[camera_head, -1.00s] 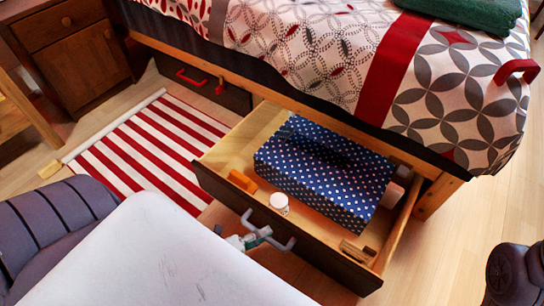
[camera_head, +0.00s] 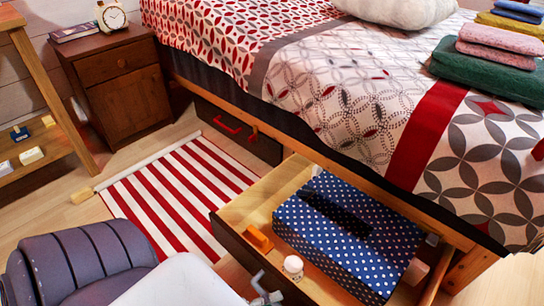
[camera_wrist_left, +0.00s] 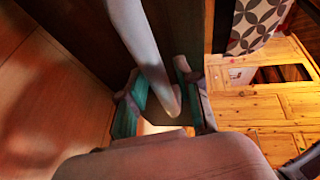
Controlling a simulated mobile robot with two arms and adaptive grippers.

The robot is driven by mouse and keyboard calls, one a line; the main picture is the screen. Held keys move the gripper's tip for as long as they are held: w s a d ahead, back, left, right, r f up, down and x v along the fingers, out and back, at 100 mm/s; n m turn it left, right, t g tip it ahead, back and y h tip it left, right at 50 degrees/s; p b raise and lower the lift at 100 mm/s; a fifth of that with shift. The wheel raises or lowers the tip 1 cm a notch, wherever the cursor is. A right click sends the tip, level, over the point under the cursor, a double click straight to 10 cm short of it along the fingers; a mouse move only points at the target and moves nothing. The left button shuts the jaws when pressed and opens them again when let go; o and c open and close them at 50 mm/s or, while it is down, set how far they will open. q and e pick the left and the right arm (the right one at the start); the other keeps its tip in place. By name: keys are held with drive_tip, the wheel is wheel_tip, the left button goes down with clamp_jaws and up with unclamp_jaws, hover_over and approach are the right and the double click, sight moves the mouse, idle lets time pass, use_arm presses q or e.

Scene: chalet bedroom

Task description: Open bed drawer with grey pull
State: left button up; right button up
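The bed drawer (camera_head: 228,240) stands pulled well out from under the bed in the head view. Its grey pull (camera_head: 257,279) is on the dark front, partly cut off by the bottom edge. My left gripper (camera_head: 266,298) is at this pull, mostly hidden by my own arm. In the left wrist view, the grey pull (camera_wrist_left: 138,40) runs down between the teal-padded fingers of my left gripper (camera_wrist_left: 165,85), which look closed around it. A blue dotted box (camera_head: 340,235), a white jar (camera_head: 293,265) and an orange item (camera_head: 258,238) lie inside the drawer. My right gripper is not in view.
A second bed drawer (camera_head: 262,148) with a red pull (camera_head: 228,125) is shut farther left. A red-and-white striped rug (camera_head: 185,185) lies beside the open drawer. A nightstand (camera_head: 122,90) stands at the back left.

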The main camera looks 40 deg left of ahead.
use_arm(q)
drive_tip(key=shift+s, duration=0.1)
drive_tip(key=v, duration=1.2)
idle(0.4)
